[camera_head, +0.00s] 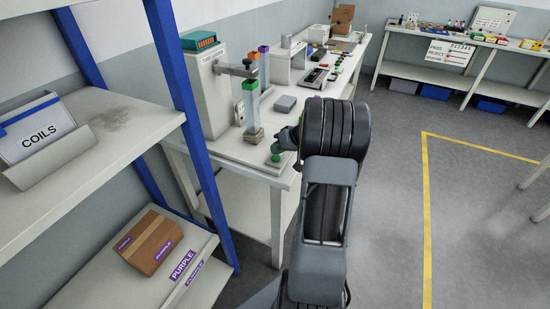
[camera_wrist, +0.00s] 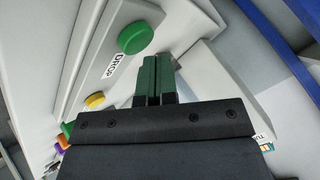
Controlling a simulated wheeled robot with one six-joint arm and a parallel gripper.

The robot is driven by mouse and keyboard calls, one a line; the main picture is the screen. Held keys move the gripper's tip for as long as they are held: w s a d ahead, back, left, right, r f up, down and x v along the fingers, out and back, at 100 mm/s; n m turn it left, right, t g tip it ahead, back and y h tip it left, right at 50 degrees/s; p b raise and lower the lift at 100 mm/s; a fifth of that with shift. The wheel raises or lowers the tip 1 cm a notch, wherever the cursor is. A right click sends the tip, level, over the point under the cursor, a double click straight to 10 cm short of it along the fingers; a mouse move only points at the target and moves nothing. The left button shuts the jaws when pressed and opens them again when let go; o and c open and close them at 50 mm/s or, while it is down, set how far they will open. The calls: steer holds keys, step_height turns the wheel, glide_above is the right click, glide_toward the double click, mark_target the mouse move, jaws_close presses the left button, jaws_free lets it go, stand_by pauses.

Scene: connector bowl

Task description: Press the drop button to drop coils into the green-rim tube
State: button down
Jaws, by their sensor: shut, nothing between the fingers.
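The round green drop button (camera_wrist: 136,37) is on a pale panel in the wrist view, beside a label reading DROP (camera_wrist: 110,66). It also shows in the head view as a green disc (camera_head: 276,157) near the front of the bench. My gripper (camera_wrist: 156,62) is shut and empty, its fingertips to the lower right of the button in the wrist view; I see no contact. In the head view my gripper (camera_head: 286,139) is small and partly hidden by my arm. A clear tube with a green rim (camera_head: 250,86) stands upright left of it. Coils inside cannot be made out.
A yellow button (camera_wrist: 95,100) lies farther along in the wrist view. A blue-posted shelf (camera_head: 190,100) at left holds a COILS bin (camera_head: 40,130) and a cardboard box (camera_head: 148,243). The floor at right is clear.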

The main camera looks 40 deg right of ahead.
steer(key=shift+r, duration=0.3)
steer(key=shift+r+p, duration=1)
steer(key=shift+r, duration=1.4)
stand_by(1.0)
step_height(320, 180, up, 5)
steer(key=p, duration=0.7)
glide_above(276, 159)
steer(key=w+a, duration=0.1)
step_height(276, 159, up, 2)
steer(key=a+m+p, duration=0.1)
steer(key=m+p, duration=0.4)
steer(key=m, duration=0.1)
steer(key=f+m+h, duration=0.1)
steer(key=m, duration=0.4)
steer(key=d+f+m+t+h, duration=0.1)
steer(key=m, duration=0.5)
steer(key=d+f+m+h+p, duration=0.1)
steer(key=m, duration=0.4)
steer(key=shift+s+f+m+h, duration=0.1)
steer(key=shift+s+m+h, duration=0.2)
steer(key=shift+s+m, duration=0.1)
